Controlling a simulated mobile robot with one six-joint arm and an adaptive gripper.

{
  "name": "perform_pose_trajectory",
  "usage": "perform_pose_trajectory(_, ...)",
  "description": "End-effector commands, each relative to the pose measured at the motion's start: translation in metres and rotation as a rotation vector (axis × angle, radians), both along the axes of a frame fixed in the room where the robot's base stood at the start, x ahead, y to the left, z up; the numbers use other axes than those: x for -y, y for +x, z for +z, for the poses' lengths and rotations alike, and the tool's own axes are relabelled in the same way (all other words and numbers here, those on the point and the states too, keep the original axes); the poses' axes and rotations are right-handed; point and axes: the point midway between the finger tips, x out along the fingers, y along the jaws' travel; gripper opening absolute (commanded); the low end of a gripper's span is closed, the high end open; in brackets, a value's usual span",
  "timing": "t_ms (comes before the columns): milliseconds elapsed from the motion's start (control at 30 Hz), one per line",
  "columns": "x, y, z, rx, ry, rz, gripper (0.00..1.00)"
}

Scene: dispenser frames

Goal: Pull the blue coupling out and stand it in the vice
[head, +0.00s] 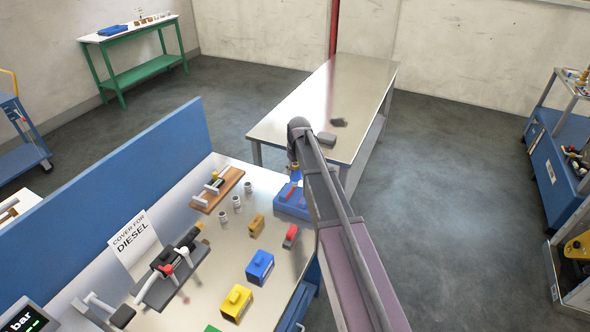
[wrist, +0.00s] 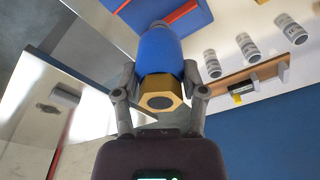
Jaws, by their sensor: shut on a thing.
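My gripper (wrist: 160,74) is shut on the blue coupling (wrist: 160,52), with one finger on each side of its body. The coupling has a rounded blue sleeve and a brass hex end with a dark bore, which faces the wrist camera. In the head view my gripper (head: 294,163) is at the far right of the bench, and the coupling (head: 295,174) hangs below it, partly hidden by my arm. It appears just above or behind a blue block with a red strip (head: 283,206); I cannot tell the gap. I cannot surely tell which fixture is the vice.
On the bench (head: 215,249) stand several grey cylinders (head: 237,203), a wooden board with a fitting (head: 224,187), a dark fixture with handles (head: 165,273), and yellow (head: 236,302) and blue (head: 260,266) blocks. A blue panel (head: 120,195) backs it. A steel table (head: 300,105) stands beyond.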

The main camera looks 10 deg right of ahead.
Motion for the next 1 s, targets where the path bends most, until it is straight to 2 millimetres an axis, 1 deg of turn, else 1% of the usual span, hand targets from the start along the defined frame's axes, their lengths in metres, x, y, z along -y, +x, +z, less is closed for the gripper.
perform_pose_trajectory(33,0.001,0.0,-0.007,0.0,0.0,-0.001,0.0)
perform_pose_trajectory(100,0.001,0.0,-0.012,0.0,0.0,-0.001,0.0)
perform_pose_trajectory(367,0.001,0.0,-0.022,0.0,0.0,-0.001,0.0)
perform_pose_trajectory(1000,0.001,0.0,-0.024,0.0,0.0,-0.001,0.0)
